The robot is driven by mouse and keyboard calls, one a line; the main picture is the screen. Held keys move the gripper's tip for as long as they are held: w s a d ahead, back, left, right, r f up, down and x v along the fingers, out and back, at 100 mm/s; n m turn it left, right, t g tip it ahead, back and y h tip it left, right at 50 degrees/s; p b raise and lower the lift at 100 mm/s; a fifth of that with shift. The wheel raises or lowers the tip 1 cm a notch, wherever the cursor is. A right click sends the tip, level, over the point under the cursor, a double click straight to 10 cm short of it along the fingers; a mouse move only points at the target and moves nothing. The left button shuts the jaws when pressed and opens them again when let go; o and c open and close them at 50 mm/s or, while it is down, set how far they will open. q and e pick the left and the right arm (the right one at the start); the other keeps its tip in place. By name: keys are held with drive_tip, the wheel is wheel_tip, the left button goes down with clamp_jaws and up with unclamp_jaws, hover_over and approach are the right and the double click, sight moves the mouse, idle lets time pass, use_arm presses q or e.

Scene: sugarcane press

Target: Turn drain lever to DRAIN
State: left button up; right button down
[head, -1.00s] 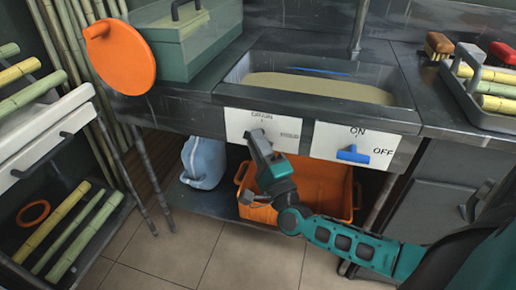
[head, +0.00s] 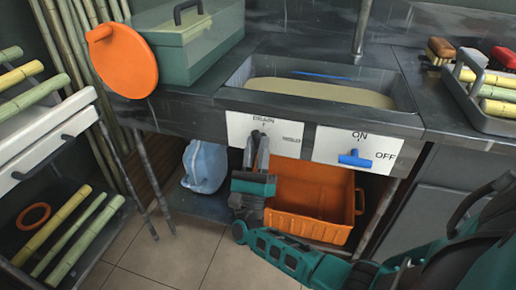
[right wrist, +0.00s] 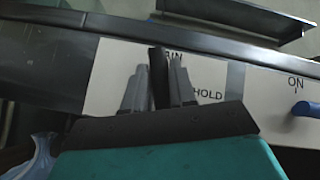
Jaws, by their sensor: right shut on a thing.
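The drain lever (right wrist: 158,72) is a dark bar on the white drain panel (head: 236,128) at the sink front. In the right wrist view it stands between my fingers, its top end over the DRAIN label, whose first letters it hides. The HOLD label is to its right. My right gripper (head: 257,143) comes from below and is shut on the lever, with its fingers on either side. In the head view the lever is mostly hidden by the fingers, and lines up roughly with the DRAIN word above. My left gripper is out of view.
A second panel (head: 326,151) with a blue ON/OFF lever (head: 354,158) is just to the right. The sink (head: 315,92) holds murky liquid above. An orange crate (head: 310,222) and a bluish bag (head: 205,167) sit below. A rack with cane stands at left.

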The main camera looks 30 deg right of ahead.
drive_tip(key=shift+w+m+g+h, duration=0.1)
drive_tip(key=shift+m+g+h, duration=1.1)
drive_tip(key=shift+m+g, duration=0.6)
drive_tip(key=shift+m+g+h, duration=1.2)
drive_tip(key=shift+m+g, duration=0.1)
drive_tip(key=shift+m, duration=0.9)
drive_tip(key=shift+m+g, duration=0.3)
drive_tip(key=shift+m, duration=0.2)
drive_tip(key=c, duration=1)
unclamp_jaws()
drive_tip(key=v, duration=0.7)
drive_tip(key=shift+a+f, duration=0.2)
